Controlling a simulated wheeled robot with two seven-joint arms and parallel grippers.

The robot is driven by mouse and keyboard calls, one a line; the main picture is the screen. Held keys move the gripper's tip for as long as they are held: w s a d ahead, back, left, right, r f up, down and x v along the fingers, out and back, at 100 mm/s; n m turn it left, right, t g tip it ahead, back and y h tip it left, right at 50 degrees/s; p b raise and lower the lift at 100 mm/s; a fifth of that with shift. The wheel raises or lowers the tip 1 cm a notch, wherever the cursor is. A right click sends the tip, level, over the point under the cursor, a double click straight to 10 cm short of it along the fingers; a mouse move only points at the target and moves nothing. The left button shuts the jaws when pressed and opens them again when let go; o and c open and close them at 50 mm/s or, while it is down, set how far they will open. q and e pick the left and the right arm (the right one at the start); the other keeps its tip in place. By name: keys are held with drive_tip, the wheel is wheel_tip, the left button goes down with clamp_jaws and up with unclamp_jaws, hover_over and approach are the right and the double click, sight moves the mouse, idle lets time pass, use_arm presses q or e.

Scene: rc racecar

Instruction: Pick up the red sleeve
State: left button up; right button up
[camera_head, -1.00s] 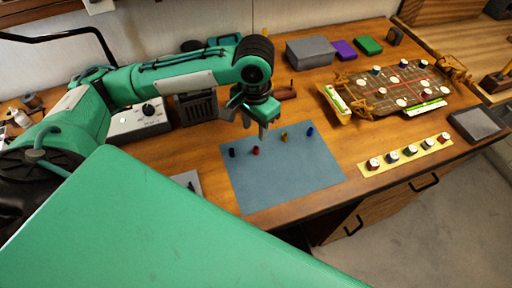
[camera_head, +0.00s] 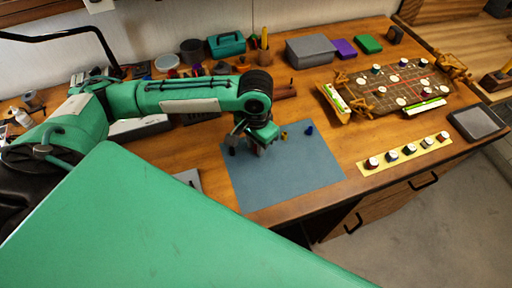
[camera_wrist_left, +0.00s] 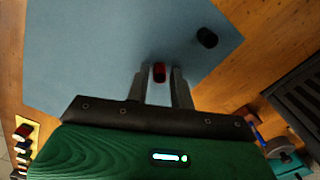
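The red sleeve (camera_wrist_left: 159,73) stands on the blue-grey mat (camera_wrist_left: 100,40) in the left wrist view, between the two fingers of my left gripper (camera_wrist_left: 160,76). A strip of mat shows on each side of it, so the fingers look open around it and not closed on it. My right gripper is not in view.
A yellow sleeve (camera_head: 284,135) and a blue sleeve (camera_head: 309,131) stand on the mat to the right of the gripper. A yellow strip with several capped pieces (camera_head: 405,154) lies further right. The front of the mat is clear.

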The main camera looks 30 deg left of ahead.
use_arm(q)
clamp_jaws()
drive_tip(key=shift+r, duration=0.15)
